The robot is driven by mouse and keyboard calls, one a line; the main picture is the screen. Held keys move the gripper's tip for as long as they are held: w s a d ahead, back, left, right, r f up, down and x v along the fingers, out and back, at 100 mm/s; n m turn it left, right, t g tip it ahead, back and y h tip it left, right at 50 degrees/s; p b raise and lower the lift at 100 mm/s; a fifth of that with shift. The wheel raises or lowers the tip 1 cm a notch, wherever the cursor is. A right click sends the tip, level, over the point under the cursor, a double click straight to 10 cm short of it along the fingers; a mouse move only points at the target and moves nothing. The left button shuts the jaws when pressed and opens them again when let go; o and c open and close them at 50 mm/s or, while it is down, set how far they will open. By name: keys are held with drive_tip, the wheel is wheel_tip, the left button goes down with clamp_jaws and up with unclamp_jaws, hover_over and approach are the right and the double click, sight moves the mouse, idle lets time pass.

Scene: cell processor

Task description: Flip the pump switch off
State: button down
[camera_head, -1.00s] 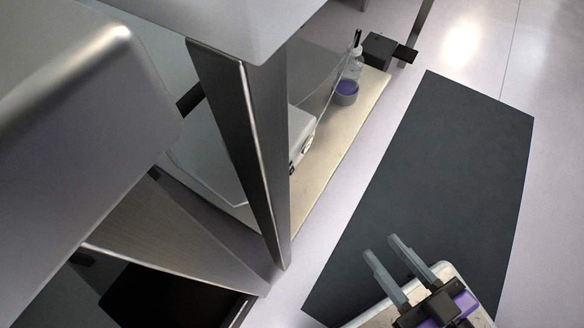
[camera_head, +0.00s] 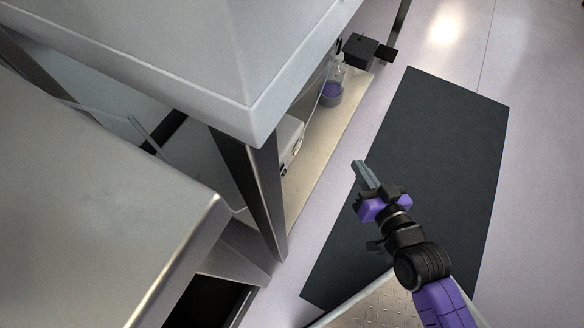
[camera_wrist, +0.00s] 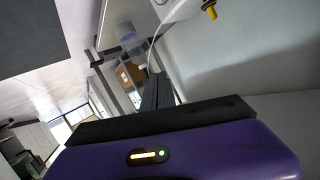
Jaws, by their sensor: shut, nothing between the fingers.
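A pale boxy device (camera_head: 290,132) with a round fitting on its side, apparently the pump, sits on the low shelf under the bench in the head view. It is partly hidden by the steel leg and the bench top. I cannot make out its switch or the switch's position. My gripper (camera_head: 361,167) is shut and empty, to the right of the device and apart from it, pointing up and left. In the wrist view my closed fingers (camera_wrist: 157,80) point up the picture, and a pale part with a yellow-tipped fitting (camera_wrist: 210,12) shows at the top.
A bottle with purple liquid (camera_head: 331,90) stands farther back on the beige shelf (camera_head: 312,175), with a black box (camera_head: 361,50) beyond it. The steel leg (camera_head: 262,195) and overhanging bench top (camera_head: 200,50) bound the left side.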

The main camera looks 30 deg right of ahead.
sight(283, 171)
drive_tip(key=w+d+f+m+g+y+p, duration=0.3)
drive_tip(key=w+d+f+m+p, duration=0.1)
drive_tip(key=w+f, duration=0.4)
drive_tip(key=s+a+f+m+g+y, duration=0.1)
drive_tip(key=a+f+m+g+y, duration=0.1)
drive_tip(key=a, duration=0.6)
wheel_tip(283, 171, down, 3)
drive_tip(key=g+y, duration=0.1)
drive_tip(key=y, duration=0.2)
drive_tip(key=shift+s, duration=0.3)
drive_tip(key=b+x, duration=0.3)
drive_tip(key=x, duration=0.3)
drive_tip(key=b+x, duration=0.3)
drive_tip(key=x, duration=0.3)
drive_tip(key=shift+w+a+r, duration=0.25)
drive_tip(key=shift+w, duration=0.1)
drive_tip(key=shift+w+a+b, duration=0.4)
drive_tip(key=shift+w, duration=0.2)
